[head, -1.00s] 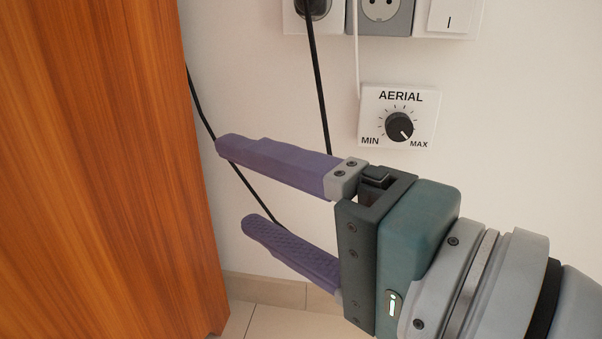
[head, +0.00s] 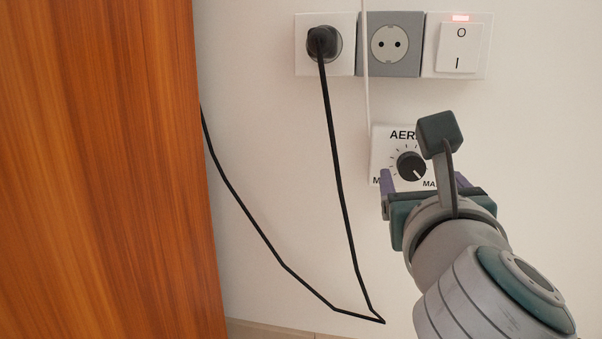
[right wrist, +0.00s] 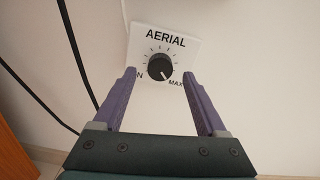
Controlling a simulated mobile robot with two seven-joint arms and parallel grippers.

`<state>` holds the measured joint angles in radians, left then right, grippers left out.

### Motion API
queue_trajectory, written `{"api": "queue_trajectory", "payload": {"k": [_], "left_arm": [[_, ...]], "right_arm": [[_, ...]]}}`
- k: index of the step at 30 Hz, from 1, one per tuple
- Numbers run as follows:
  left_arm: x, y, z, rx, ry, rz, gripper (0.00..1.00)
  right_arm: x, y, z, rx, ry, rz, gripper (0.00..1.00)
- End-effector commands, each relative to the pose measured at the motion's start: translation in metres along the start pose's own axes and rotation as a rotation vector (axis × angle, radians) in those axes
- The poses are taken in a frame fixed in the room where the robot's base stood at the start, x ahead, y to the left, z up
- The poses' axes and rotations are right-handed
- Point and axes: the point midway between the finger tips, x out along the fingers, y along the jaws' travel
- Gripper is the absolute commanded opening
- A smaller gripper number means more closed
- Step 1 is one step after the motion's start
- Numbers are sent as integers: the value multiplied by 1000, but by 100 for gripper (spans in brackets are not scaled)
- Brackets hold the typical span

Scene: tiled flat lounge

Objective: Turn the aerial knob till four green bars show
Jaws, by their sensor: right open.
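The aerial knob (head: 411,167) is a black dial on a white wall plate (head: 382,143) lettered AERIAL, MIN and MAX. Its white pointer line aims to the lower right, near MAX. The knob also shows in the right wrist view (right wrist: 160,67). My right gripper (head: 422,178) is in front of the plate's lower part. In the right wrist view its purple fingers (right wrist: 165,82) are open and empty, spread either side below the knob and not closed on it. My left gripper is not in view. No green bars or screen show.
Above the plate are a black plug (head: 322,41) in a socket, a grey empty socket (head: 390,43) and a white switch (head: 458,47) with a red light. A black cable (head: 335,170) hangs down. A wooden cabinet (head: 100,170) fills the left.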

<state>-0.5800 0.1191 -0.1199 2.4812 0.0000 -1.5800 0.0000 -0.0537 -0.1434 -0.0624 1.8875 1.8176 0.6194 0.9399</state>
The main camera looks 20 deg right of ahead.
Motion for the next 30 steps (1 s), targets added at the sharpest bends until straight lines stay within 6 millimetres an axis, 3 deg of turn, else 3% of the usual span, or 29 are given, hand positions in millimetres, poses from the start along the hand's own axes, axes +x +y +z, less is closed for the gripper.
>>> {"api": "queue_trajectory", "payload": {"k": [6,16,30], "left_arm": [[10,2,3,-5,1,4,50],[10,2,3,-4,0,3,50],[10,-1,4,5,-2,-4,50]], "right_arm": [[25,0,-1,-2,-3,-1,74],[29,0,0,-3,0,0,74],[29,0,0,-3,-1,0,23]]}}
